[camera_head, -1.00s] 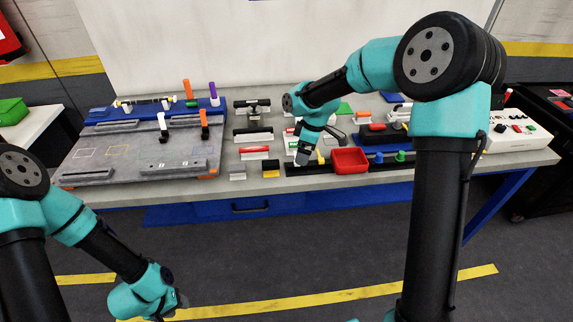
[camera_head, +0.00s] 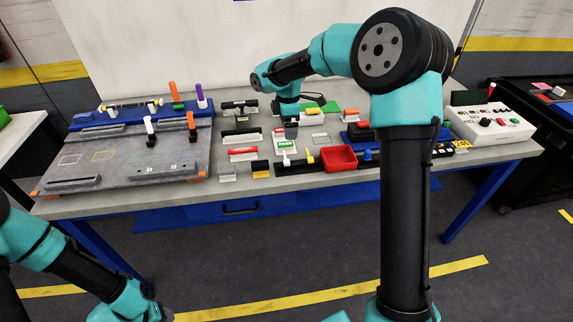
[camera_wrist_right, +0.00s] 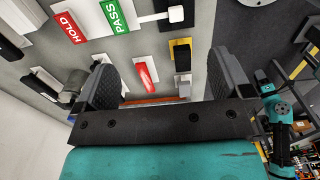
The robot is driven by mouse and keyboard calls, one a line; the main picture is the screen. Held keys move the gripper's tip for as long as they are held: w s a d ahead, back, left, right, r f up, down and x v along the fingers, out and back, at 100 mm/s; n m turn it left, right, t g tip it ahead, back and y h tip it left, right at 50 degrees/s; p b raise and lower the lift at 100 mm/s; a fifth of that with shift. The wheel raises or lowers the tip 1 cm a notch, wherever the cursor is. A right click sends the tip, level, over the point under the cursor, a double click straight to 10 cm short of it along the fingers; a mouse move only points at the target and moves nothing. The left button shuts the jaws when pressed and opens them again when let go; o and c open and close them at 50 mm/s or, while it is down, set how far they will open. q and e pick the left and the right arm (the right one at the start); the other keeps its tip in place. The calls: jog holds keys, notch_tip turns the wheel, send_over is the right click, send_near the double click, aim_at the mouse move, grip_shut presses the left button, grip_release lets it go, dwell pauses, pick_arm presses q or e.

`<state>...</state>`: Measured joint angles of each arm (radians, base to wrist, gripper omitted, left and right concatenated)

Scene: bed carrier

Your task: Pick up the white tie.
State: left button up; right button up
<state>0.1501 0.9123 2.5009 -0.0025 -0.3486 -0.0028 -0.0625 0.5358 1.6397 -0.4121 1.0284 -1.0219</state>
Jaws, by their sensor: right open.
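I cannot tell which white piece is the white tie. A small white piece (camera_head: 285,158) stands in the black strip at the table's front, left of a yellow piece (camera_head: 310,156). A white piece (camera_wrist_right: 176,14) also shows at the top of the right wrist view. Another upright white piece (camera_head: 149,126) stands on the grey board. My right gripper (camera_head: 291,131) points down over the table, behind the strip; in the wrist view it (camera_wrist_right: 165,82) is open, with nothing gripped. My left gripper (camera_head: 156,300) is low, in front of the table, its jaws unclear.
A red bin (camera_head: 338,159) sits at the front edge. A green PASS label (camera_wrist_right: 115,15) and a red HOLD label (camera_wrist_right: 66,27) lie near a red block (camera_wrist_right: 146,76). The grey board (camera_head: 120,168) fills the table's left. A white button box (camera_head: 490,124) is at right.

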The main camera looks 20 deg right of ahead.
notch_tip(320, 180, down, 8)
jog(key=shift+f, duration=0.45)
jog(key=shift+w+a+f, duration=0.1)
jog(key=shift+f, duration=1.2)
jog(key=shift+w+a+f, duration=0.1)
jog(key=shift+f, duration=1.2)
jog(key=c, duration=0.7)
